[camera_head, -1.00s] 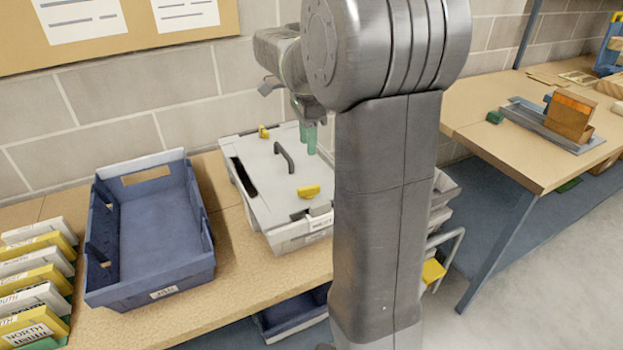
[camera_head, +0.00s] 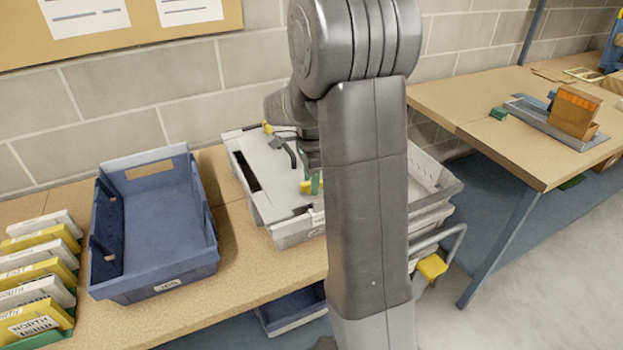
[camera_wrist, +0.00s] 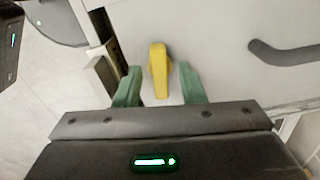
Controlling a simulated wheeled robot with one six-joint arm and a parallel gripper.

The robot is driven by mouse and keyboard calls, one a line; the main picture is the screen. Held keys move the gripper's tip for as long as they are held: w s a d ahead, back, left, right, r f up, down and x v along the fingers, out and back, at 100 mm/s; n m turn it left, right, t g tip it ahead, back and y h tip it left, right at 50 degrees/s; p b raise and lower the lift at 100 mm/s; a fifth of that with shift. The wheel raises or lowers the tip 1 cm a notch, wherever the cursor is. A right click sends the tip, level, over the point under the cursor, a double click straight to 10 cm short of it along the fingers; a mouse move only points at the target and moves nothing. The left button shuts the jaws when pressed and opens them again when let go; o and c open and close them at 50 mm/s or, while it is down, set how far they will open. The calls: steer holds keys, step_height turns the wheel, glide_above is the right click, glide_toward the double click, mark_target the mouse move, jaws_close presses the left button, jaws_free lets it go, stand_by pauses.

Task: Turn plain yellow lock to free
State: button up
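A yellow lock (camera_head: 305,186) sits near the front edge of the pale grey lid (camera_head: 262,165) of a box on the bench; my arm hides part of the lid. In the wrist view this yellow lock (camera_wrist: 158,72) lies between the two green fingers of my gripper (camera_wrist: 157,84), with a gap on both sides. My gripper (camera_head: 316,184) is open and low over the lid in the head view. Another yellow lock (camera_head: 267,127) is at the lid's back edge. I cannot tell the two locks apart by marking.
A dark handle (camera_head: 290,153) rises from the lid; it also shows right of the fingers in the wrist view (camera_wrist: 285,52). An empty blue bin (camera_head: 160,285) stands to the left, beside several yellow and white cartons (camera_head: 40,265). Stacked grey trays (camera_head: 430,190) are at the right.

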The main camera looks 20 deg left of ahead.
jaws_close()
steer(key=shift+n, duration=0.9)
jaws_free()
